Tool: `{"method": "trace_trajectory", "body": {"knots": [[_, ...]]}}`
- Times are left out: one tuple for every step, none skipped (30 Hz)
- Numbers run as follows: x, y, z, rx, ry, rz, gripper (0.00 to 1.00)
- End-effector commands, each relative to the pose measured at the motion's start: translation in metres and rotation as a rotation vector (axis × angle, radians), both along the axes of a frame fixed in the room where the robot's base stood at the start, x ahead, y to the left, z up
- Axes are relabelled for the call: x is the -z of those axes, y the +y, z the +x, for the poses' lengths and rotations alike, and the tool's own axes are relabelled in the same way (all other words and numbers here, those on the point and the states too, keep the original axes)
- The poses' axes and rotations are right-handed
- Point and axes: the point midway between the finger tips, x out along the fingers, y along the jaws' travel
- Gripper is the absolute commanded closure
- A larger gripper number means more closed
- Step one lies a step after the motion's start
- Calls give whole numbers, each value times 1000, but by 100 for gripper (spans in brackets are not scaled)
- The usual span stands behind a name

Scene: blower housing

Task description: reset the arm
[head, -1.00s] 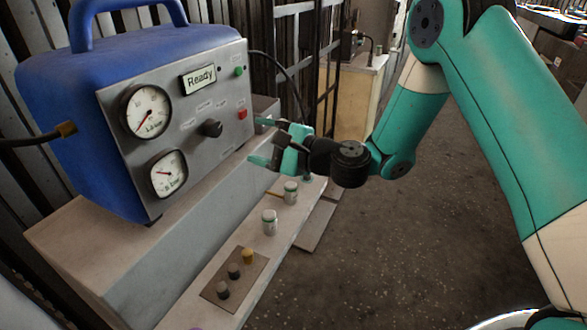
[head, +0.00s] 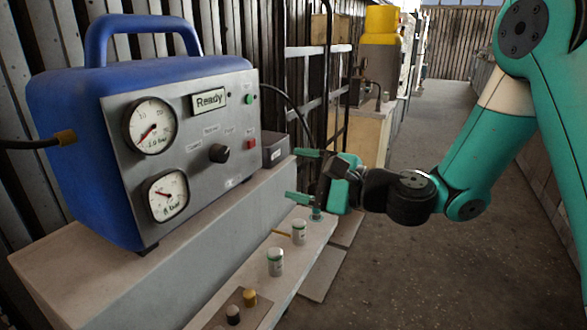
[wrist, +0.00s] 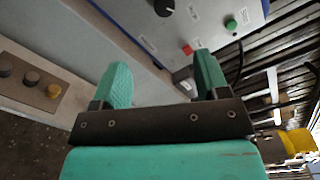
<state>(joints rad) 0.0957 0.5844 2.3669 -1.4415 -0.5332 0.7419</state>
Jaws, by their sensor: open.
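My gripper (head: 308,176) is open and empty, to the right of the blue machine (head: 70,140), with its two green fingers spread and pointing left. In the wrist view the fingers (wrist: 160,85) are apart with nothing between them. My gripper is clear of the machine's grey front panel (head: 195,125), which carries two dials, a black knob (head: 219,153), a green button (head: 249,99), a red button (head: 250,145) and a display reading "Ready" (head: 209,100).
Below my gripper is a low ledge with small white containers (head: 275,262) and a plate with dark and yellow knobs (head: 248,298). A small grey box (head: 273,148) stands beside the machine. A yellow object (head: 381,25) is farther back. The floor to the right is open.

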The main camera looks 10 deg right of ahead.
Motion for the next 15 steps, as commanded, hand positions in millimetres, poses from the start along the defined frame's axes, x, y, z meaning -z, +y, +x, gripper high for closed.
{"method": "trace_trajectory", "body": {"knots": [[-4,8,-9,-41,-31,-44,32],[-6,14,-17,-77,-59,-85,32],[-8,24,-30,-138,-105,-158,32],[-9,31,-42,-196,-147,-224,32],[-9,38,-57,-259,-194,-300,32],[-8,46,-78,-351,-261,-411,32],[-6,50,-94,-424,-313,-500,32],[-3,51,-110,-496,-362,-587,32],[2,49,-129,-585,-418,-695,32],[5,47,-142,-647,-456,-770,32],[8,43,-153,-703,-487,-837,32],[11,36,-167,-771,-521,-918,32],[13,31,-176,-818,-544,-973,32],[15,25,-185,-863,-562,-1025,32],[16,16,-195,-918,-583,-1087,32]]}}
